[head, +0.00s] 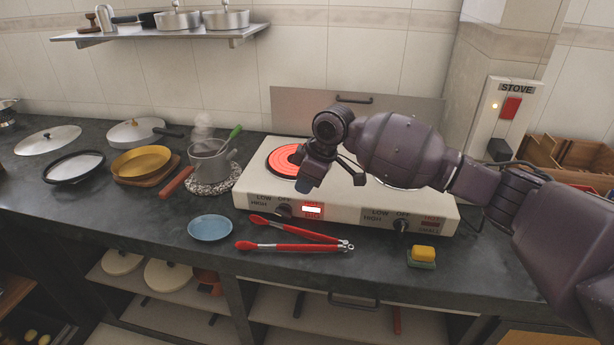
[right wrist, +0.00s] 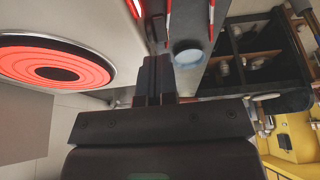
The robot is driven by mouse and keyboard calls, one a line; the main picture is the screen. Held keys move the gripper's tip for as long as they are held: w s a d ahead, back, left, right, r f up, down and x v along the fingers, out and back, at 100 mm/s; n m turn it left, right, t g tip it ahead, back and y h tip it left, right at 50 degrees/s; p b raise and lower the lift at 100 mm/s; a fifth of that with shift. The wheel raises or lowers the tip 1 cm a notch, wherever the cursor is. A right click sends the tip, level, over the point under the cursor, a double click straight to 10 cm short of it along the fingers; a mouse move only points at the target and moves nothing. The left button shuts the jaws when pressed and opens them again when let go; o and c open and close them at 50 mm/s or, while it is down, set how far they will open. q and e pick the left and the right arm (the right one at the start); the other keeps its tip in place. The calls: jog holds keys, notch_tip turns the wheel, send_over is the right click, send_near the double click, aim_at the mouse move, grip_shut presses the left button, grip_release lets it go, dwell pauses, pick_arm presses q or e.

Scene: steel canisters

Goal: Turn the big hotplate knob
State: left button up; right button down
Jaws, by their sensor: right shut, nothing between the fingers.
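The white two-burner hotplate (head: 350,211) stands on the dark counter. Its left burner (head: 284,160) glows red, and the glowing burner also shows in the right wrist view (right wrist: 55,72). The left knob (head: 284,211) is on the front panel by LOW/HIGH/OFF marks, beside a lit red indicator (head: 312,210). A second knob (head: 401,225) is on the right, by an unlit indicator. My right gripper (head: 304,187) points down, shut and empty, just above and right of the left knob, apparently apart from it. In the right wrist view its fingers (right wrist: 154,78) are together. My left gripper is not in view.
Red tongs (head: 290,246), a blue plate (head: 210,228) and a yellow sponge (head: 424,253) lie in front of the hotplate. A steaming pot (head: 210,158) stands left of it. A wall box marked STOVE (head: 505,108) is at the right.

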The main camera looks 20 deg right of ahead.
aim_at(290, 216)
jog(key=b+x, duration=0.1)
jog(key=x, duration=0.7)
jog(key=shift+w+a+f+b, duration=0.1)
jog(key=shift+a+f+b, duration=0.1)
jog(key=shift+b, duration=0.2)
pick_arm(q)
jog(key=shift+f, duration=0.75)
pick_arm(e)
jog(key=shift+f, duration=0.1)
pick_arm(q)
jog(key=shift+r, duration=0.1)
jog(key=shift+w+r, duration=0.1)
pick_arm(e)
jog(key=shift+d+p, duration=0.1)
jog(key=shift+p, duration=0.45)
jog(key=shift+d, duration=0.1)
jog(key=shift+s+f+p, duration=0.15)
jog(key=shift+s+p, duration=0.05)
jog(key=shift+p, duration=0.1)
jog(key=shift+f, duration=0.25)
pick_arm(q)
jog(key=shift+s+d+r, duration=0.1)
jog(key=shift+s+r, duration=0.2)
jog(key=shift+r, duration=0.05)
